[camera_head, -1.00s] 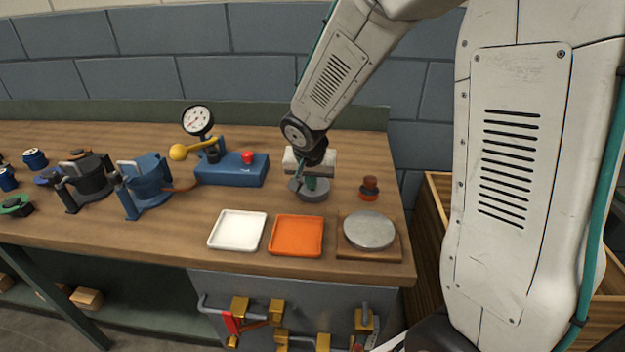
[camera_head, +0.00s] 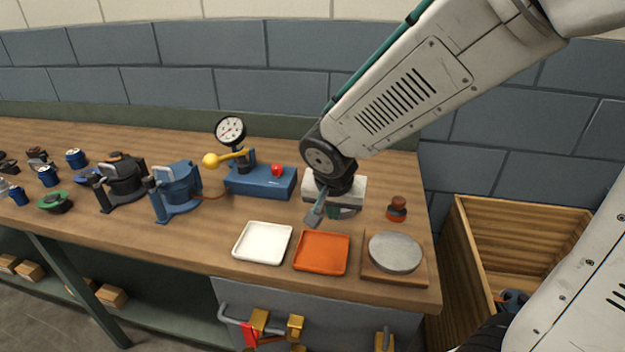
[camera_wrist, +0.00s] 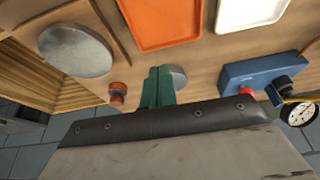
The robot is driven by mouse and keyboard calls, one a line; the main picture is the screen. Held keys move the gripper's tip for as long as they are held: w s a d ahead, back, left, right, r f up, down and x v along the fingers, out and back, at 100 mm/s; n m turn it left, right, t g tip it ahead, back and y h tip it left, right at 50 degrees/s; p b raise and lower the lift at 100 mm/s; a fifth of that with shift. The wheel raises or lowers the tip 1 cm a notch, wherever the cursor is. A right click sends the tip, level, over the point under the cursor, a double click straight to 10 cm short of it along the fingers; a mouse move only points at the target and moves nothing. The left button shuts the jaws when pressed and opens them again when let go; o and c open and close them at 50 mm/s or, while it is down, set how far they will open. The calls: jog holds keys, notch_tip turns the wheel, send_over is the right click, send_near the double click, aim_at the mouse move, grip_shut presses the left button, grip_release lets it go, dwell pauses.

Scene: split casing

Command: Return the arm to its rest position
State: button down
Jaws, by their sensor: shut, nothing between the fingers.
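My gripper (camera_head: 316,213) hangs over the bench behind the orange tray in the head view. In the wrist view its two green fingers (camera_wrist: 158,86) are together with nothing between them. A grey round piece (camera_wrist: 178,76) shows beyond the fingers in the wrist view; in the head view my gripper mostly hides that spot. My arm reaches in from the upper right and is bent down at the wrist.
On the bench (camera_head: 200,235) are a white tray (camera_head: 262,243), an orange tray (camera_head: 322,252), a grey disc on a wooden board (camera_head: 395,252), a red-brown knob (camera_head: 397,209) and a blue gauge device (camera_head: 262,181). Vises stand left. A wooden crate (camera_head: 520,220) stands right of the bench.

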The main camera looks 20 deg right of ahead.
jog(key=s+d+r+n+g+y, duration=0.1)
jog(key=s+r, duration=0.4)
jog(key=s, duration=0.5)
jog(key=s+d+r+n+g+y, duration=0.1)
jog(key=s+d+r+n, duration=0.2)
jog(key=s, duration=0.7)
jog(key=shift+r+n, duration=1.3)
jog(key=shift+r, duration=0.35)
